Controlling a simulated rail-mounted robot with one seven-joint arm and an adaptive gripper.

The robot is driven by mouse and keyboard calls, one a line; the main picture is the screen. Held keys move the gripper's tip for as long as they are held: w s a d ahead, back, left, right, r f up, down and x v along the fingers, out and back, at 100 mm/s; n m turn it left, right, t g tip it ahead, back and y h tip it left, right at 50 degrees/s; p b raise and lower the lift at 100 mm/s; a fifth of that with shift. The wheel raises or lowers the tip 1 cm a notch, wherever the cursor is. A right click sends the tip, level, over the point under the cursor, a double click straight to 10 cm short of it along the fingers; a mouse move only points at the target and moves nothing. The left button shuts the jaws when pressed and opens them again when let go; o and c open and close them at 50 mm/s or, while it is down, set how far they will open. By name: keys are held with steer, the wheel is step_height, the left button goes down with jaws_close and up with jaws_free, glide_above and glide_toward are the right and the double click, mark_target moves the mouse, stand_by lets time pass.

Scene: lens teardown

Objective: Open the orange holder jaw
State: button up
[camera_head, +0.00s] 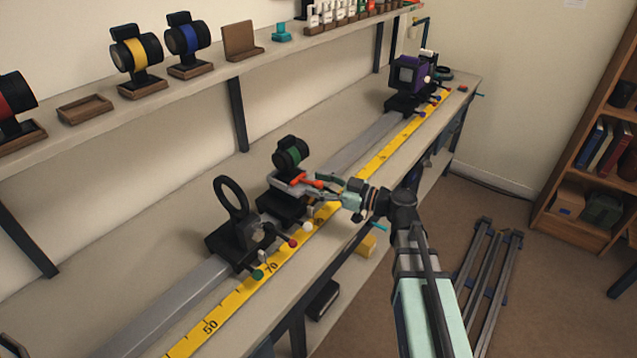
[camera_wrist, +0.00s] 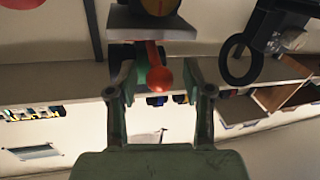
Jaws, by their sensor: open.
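The holder (camera_head: 287,200) stands on the rail near the middle of the bench, with a green-banded black lens (camera_head: 291,155) upright on it. Its orange jaw lever (camera_head: 301,179) sticks out toward my gripper. In the wrist view the lever ends in an orange-red ball (camera_wrist: 162,77). My gripper (camera_head: 326,184) is at the holder's right side, and its fingers are open. In the wrist view my gripper (camera_wrist: 160,82) has one finger on each side of the ball, with visible gaps. The holder's grey plate (camera_wrist: 150,24) shows above; the lens is mostly cut off there.
A black ring mount (camera_head: 232,199) stands on the rail at the left, close to the holder. A yellow ruler (camera_head: 220,310) runs along the rail. A purple device (camera_head: 407,72) is at the far end. Banded lenses stand on the wall shelf (camera_head: 205,82).

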steer(key=shift+a, duration=0.15)
jaws_close()
steer(key=shift+s+d+f+b, duration=0.2)
steer(key=shift+d+b, duration=0.1)
steer(key=shift+b, duration=0.4)
steer(key=shift+s+d+r+b, duration=0.2)
steer(key=shift+s+d+b, duration=0.25)
steer(key=shift+d+b, duration=0.45)
jaws_free()
steer(key=shift+a, duration=0.15)
steer(key=v, duration=1.2)
